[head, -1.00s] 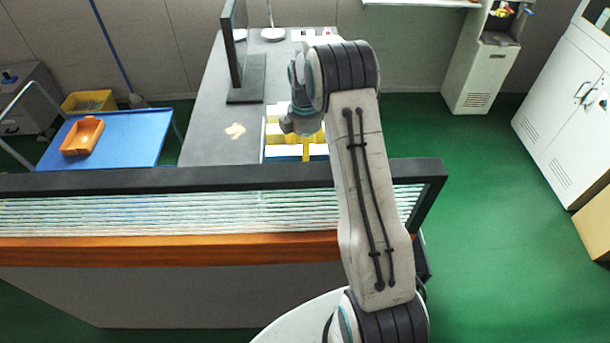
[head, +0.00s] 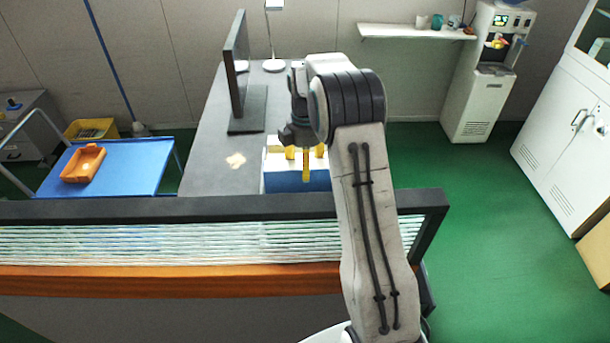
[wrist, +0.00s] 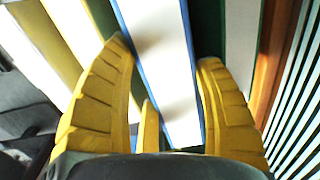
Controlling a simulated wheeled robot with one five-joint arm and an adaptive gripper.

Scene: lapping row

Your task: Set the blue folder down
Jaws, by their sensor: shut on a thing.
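The blue folder shows in the wrist view (wrist: 163,50) as a white block of pages between thin blue covers. My gripper (wrist: 165,60) has its yellow fingers on either side of it and is shut on it. In the head view the blue folder (head: 280,183) shows its blue face and white top at the near end of the grey desk, just behind the slatted screen. My gripper (head: 306,164) is over it, pointing down. The screen hides the folder's lower edge, so I cannot tell whether it touches the desk.
A monitor (head: 237,60) and a beige scrap (head: 236,160) are on the desk (head: 213,140). The slatted screen (head: 150,245) stands in front. White and yellow upright things (wrist: 75,30) lie left in the wrist view. A blue cart (head: 130,172) holds an orange tray (head: 83,163).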

